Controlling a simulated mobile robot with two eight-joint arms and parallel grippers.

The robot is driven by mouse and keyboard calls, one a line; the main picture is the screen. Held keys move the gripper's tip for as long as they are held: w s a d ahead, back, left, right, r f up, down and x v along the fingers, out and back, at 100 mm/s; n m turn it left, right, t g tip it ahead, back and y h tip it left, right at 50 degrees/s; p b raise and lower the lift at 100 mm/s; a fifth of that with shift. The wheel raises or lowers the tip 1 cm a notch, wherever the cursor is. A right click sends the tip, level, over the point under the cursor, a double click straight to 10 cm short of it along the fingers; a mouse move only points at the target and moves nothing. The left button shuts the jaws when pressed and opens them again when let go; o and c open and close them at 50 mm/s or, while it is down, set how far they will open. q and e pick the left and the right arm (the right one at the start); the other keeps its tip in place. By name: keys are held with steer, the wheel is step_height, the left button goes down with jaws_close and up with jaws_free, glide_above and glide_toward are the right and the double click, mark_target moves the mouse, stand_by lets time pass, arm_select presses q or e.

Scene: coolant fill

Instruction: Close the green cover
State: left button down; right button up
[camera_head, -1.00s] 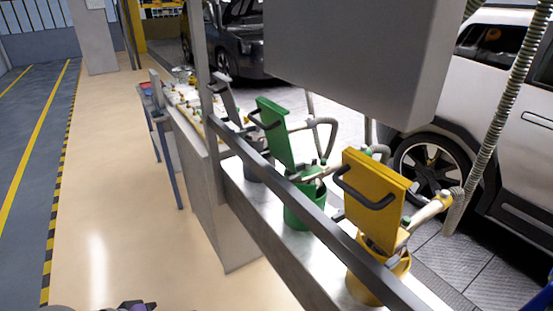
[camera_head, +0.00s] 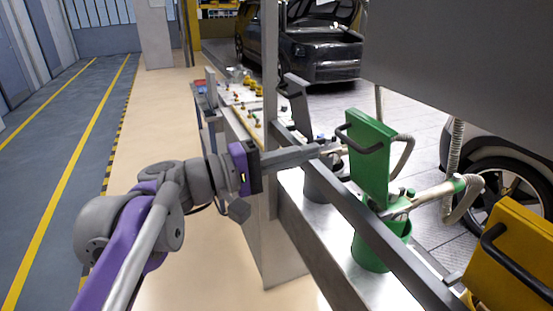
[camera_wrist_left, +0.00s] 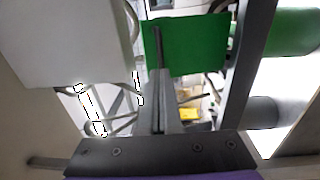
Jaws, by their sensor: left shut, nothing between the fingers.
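The green cover (camera_head: 371,165) stands upright and open above the green bucket (camera_head: 371,252), with a dark handle (camera_head: 358,141) on its left face. My left gripper (camera_head: 316,152) is shut and empty, at the rail just left of the cover; the exact gap cannot be told. In the left wrist view the cover (camera_wrist_left: 205,45) lies ahead of the shut fingers (camera_wrist_left: 159,78), with its handle bar in line with them. The green bucket (camera_wrist_left: 300,35) shows at the right there. My right gripper is not in view.
A grey rail (camera_head: 350,208) runs along the front of the buckets, joined to an upright post (camera_head: 269,90). A yellow cover (camera_head: 515,255) stands at the lower right, and a dark grey bucket (camera_head: 320,184) behind the green one. A large grey box (camera_head: 460,55) hangs above. The floor at left is clear.

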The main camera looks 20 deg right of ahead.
mark_target(346, 142)
arm_select(q)
steer(key=d, duration=0.5)
steer(key=shift+w+d+r, duration=0.15)
steer(key=shift+w+d, duration=0.15)
